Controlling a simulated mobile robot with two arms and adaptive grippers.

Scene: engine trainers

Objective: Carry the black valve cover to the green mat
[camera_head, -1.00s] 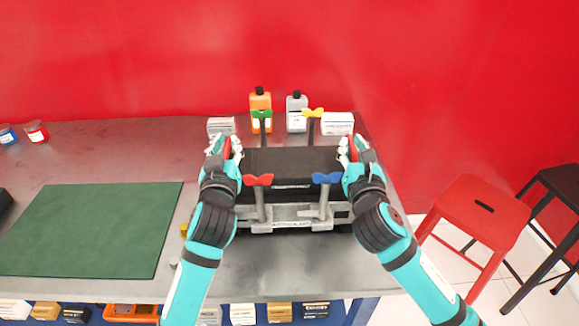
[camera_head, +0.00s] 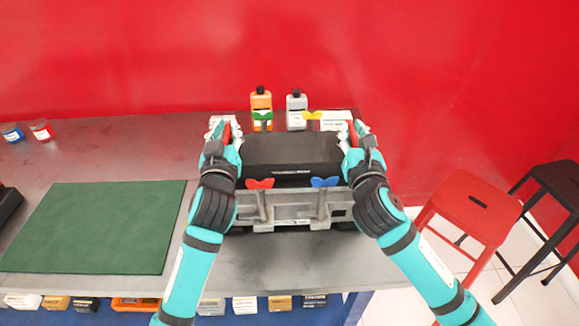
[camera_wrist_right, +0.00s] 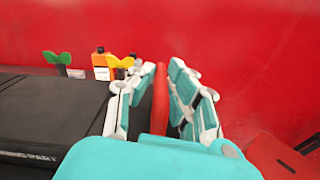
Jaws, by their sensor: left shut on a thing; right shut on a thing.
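The black valve cover (camera_head: 290,150) is raised above the grey engine block (camera_head: 290,209), level as far as I can tell. It also shows at the left of the right wrist view (camera_wrist_right: 55,110). My left gripper (camera_head: 224,132) is shut on the cover's red handle at its left end. My right gripper (camera_head: 354,132) is shut on the red handle at the right end; this handle (camera_wrist_right: 160,100) stands between the fingers in the right wrist view. The green mat (camera_head: 95,226) lies flat and bare on the bench to the left.
Red (camera_head: 260,183) and blue (camera_head: 325,182) wing-headed posts stand at the block's front, green (camera_head: 263,116) and yellow (camera_head: 312,115) ones behind. Orange (camera_head: 261,101) and grey (camera_head: 297,103) bottles stand at the back. A black object (camera_head: 8,203) lies left of the mat.

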